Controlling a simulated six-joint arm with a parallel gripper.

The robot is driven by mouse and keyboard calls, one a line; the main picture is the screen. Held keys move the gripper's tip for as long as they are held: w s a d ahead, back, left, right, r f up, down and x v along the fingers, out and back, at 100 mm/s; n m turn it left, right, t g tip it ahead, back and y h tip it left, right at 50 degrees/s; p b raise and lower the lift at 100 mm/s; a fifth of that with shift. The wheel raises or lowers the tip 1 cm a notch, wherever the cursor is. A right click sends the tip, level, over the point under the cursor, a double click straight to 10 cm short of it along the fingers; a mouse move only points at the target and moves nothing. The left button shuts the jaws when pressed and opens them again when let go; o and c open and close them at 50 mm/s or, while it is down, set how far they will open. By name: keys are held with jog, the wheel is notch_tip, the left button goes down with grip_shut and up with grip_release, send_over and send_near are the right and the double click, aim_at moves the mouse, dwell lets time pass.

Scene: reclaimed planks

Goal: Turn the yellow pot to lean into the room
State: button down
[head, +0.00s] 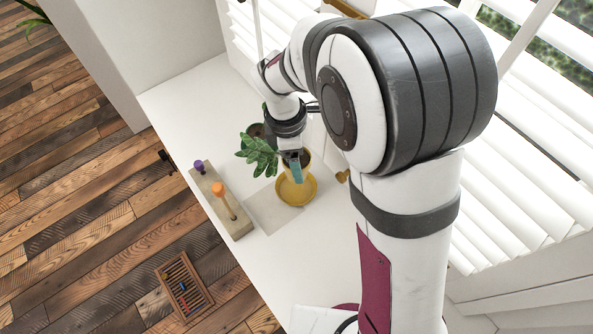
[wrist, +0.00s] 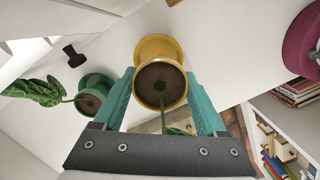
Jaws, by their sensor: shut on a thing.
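The yellow pot (wrist: 160,88), with dark soil, sits between the teal fingers of my gripper (wrist: 163,95) in the wrist view. The fingers are shut on it from both sides. A green leaf (wrist: 178,131) reaches from the pot toward the wrist camera's lower edge. In the head view my gripper (head: 296,168) is over the yellow saucer (head: 297,192) and hides much of the pot (head: 306,160). Green leaves (head: 260,155) spread left of the gripper. Whether the pot touches the saucer I cannot tell.
A green pot (wrist: 96,92) with its own leafy plant stands beside the yellow pot in the wrist view. A board (head: 221,203) with orange and purple knobs lies at the white surface's left edge. Window blinds (head: 530,165) line the right.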

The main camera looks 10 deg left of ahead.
jog(key=shift+r, duration=2.45)
notch_tip(320, 180, down, 10)
jog(key=n, duration=0.4)
jog(key=shift+a+r+t, duration=0.1)
jog(key=shift+r+t, duration=0.05)
jog(key=shift+t, duration=0.15)
jog(key=shift+w+f+n, duration=0.1)
jog(key=shift+f+n, duration=0.2)
jog(key=shift+f, duration=1.1)
grip_release()
jog(key=shift+r, duration=0.15)
